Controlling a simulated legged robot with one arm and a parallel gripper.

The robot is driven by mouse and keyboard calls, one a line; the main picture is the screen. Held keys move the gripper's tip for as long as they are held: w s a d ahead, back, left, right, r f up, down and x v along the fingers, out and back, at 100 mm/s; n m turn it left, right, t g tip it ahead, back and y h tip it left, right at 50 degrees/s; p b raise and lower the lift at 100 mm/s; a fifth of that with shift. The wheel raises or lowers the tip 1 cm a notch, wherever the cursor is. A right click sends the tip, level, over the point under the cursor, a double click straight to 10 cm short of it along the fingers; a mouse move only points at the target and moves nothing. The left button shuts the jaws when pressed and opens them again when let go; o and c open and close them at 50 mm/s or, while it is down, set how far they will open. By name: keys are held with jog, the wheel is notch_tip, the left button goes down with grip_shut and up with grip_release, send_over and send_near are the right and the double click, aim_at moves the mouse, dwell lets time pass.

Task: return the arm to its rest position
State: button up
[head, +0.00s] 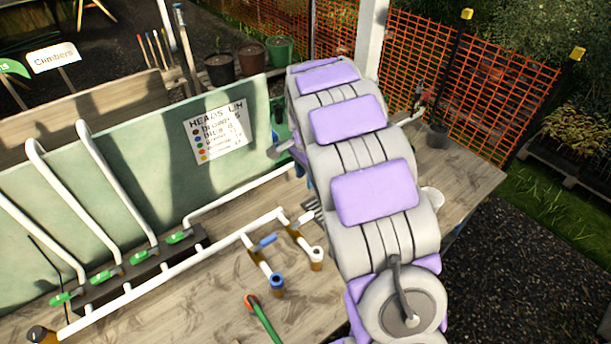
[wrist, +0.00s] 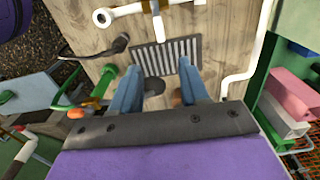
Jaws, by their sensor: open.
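My gripper (wrist: 159,68) shows in the wrist view with its two blue fingers apart and nothing between them. It is above the wooden bench, with the fingertips over the near edge of a dark slotted grate (wrist: 178,55). I cannot tell its height above the grate. In the head view my arm (head: 360,170) stretches from the lower right up over the bench towards the back. It hides most of the gripper there.
The wooden bench (head: 205,318) carries white pipework (head: 180,270), green-handled valves (head: 116,273) and a green-handled tool (head: 262,318). A pale green board (head: 60,215) with a sign (head: 222,131) stands behind. A white cup (head: 432,199) is right of my arm. Gravel (head: 500,265) lies beyond the bench's right edge.

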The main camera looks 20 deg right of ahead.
jog(key=s+a+r+n+g+b, duration=0.1)
jog(key=s+n, duration=0.6)
jog(key=s, duration=1.2)
jog(key=s+a+r+n+b, duration=0.2)
jog(key=s+a+n+b, duration=0.2)
jog(key=s, duration=1.6)
jog(key=a+n, duration=0.1)
jog(key=n, duration=0.2)
jog(key=shift+n+g, duration=0.3)
jog(key=shift+g, duration=0.1)
jog(key=shift+a+r, duration=0.1)
jog(key=shift+a, duration=0.1)
